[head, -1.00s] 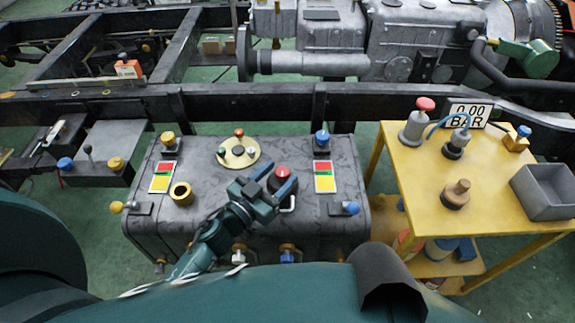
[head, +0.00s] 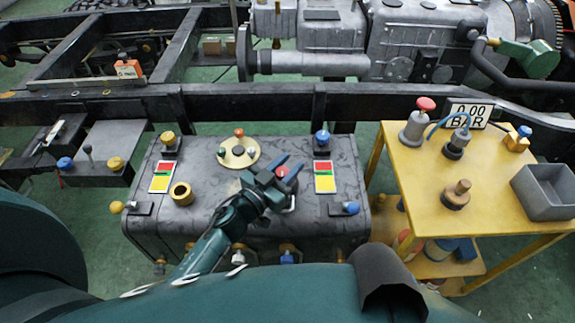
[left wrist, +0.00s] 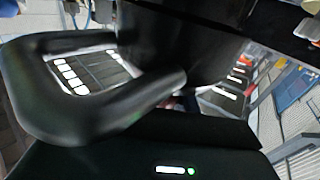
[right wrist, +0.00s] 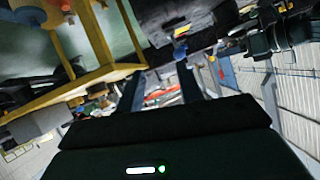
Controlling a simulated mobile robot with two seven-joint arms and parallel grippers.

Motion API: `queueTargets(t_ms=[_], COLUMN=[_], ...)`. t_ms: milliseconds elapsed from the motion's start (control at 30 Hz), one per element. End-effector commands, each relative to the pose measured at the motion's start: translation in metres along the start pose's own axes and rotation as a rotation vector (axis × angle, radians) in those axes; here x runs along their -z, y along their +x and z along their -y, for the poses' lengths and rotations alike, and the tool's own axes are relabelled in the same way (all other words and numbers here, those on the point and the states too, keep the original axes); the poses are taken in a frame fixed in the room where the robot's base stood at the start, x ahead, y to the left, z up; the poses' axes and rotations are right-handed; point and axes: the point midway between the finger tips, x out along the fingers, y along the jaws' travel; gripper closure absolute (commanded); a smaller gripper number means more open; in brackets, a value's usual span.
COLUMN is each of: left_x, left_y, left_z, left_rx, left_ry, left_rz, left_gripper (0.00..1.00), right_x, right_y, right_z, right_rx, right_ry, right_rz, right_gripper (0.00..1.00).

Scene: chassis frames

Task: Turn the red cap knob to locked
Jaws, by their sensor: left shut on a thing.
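The red cap knob (head: 282,172) stands on top of the dark grey tank, right of its middle, partly covered by my left gripper. A pale curved handle (head: 293,204) shows just beside its base. My left gripper (head: 287,167) reaches in from the left, with its blue fingers on either side of the red cap, shut on it. In the left wrist view a large dark body and a thick dark loop (left wrist: 60,110) fill the picture, and the fingertips are hidden. My right gripper (right wrist: 162,85) is open and empty in the right wrist view, away from the knob.
Red-yellow label plates (head: 325,177) and (head: 162,177), a round plate with small knobs (head: 238,153), a blue knob (head: 322,137) and a brass ring (head: 181,193) share the tank top. A yellow table (head: 405,165) stands to the right. A black frame rail (head: 220,103) runs behind.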

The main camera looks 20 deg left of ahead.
Motion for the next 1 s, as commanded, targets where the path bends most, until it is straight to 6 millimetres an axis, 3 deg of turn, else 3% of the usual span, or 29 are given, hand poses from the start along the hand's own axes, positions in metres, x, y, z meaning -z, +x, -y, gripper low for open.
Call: queueTargets(t_ms=[167, 533, 1000], left_x=[0.000, 0.002, 0.000], left_y=[0.000, 0.000, -0.002], left_z=[0.000, 0.000, -0.005], left_rx=[0.000, -0.065, -0.443], left_ry=[0.000, 0.004, 0.008], left_rz=[0.000, 0.002, 0.003], left_gripper=[0.92, 0.93, 0.93], right_x=[0.000, 0.004, 0.009], right_y=[0.000, -0.003, -0.005], right_z=[0.000, 0.001, 0.001], right_rx=[0.000, -0.001, -0.010], right_ry=[0.000, -0.002, -0.036], right_rz=[0.000, 0.007, 0.024], right_gripper=[0.64, 0.64, 0.64])
